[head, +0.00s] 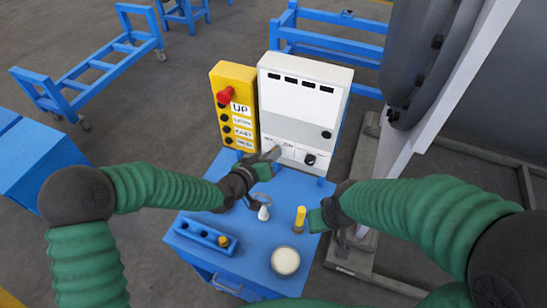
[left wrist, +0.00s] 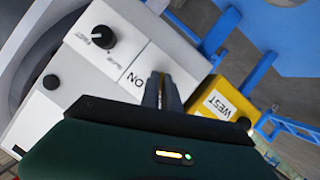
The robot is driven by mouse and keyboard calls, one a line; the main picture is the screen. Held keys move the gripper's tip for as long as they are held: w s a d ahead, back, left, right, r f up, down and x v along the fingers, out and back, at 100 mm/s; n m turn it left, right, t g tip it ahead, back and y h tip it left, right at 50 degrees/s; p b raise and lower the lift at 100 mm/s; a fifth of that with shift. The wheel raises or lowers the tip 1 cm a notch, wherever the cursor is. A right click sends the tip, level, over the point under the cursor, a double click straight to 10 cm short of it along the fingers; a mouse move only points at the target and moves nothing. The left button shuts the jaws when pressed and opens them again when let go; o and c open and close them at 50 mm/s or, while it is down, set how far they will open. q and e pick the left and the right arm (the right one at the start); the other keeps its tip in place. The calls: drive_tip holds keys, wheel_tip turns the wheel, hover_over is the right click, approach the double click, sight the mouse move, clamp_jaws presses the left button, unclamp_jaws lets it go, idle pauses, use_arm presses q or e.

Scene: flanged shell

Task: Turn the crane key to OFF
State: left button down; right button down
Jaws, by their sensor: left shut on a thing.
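The white control box (head: 303,100) stands upright at the back of the blue cart, with a strip of labels along its lower front. My left gripper (head: 275,152) reaches to the lower left of that front. In the left wrist view its fingers (left wrist: 162,90) are shut at the panel beside an "ON" label (left wrist: 131,77). They are closed on the key, which they almost wholly hide; only a thin brassy sliver shows between them. Which way the key points cannot be told. My right gripper (head: 317,220) is low over the cart's right side; its fingers are not clear.
A yellow button box (head: 231,85) adjoins the white box on the left. A black knob (head: 309,159) is right of my left gripper. The blue cart (head: 215,265) carries a yellow-topped cylinder (head: 300,217), a white round pot (head: 285,261) and a small white bottle (head: 263,213).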

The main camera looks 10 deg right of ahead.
use_arm(q)
drive_tip(key=shift+w+a+r+n+h+b, duration=0.15)
drive_tip(key=shift+n+h, duration=0.2)
drive_tip(key=shift+n, duration=0.25)
drive_tip(key=shift+w+r+n+h+b, duration=0.15)
drive_tip(key=shift+n+h, duration=0.2)
drive_tip(key=shift+n, duration=0.25)
drive_tip(key=c, duration=1.6)
unclamp_jaws()
drive_tip(key=shift+s+a, duration=0.1)
drive_tip(key=shift+f, duration=0.2)
drive_tip(key=shift+a, duration=0.15)
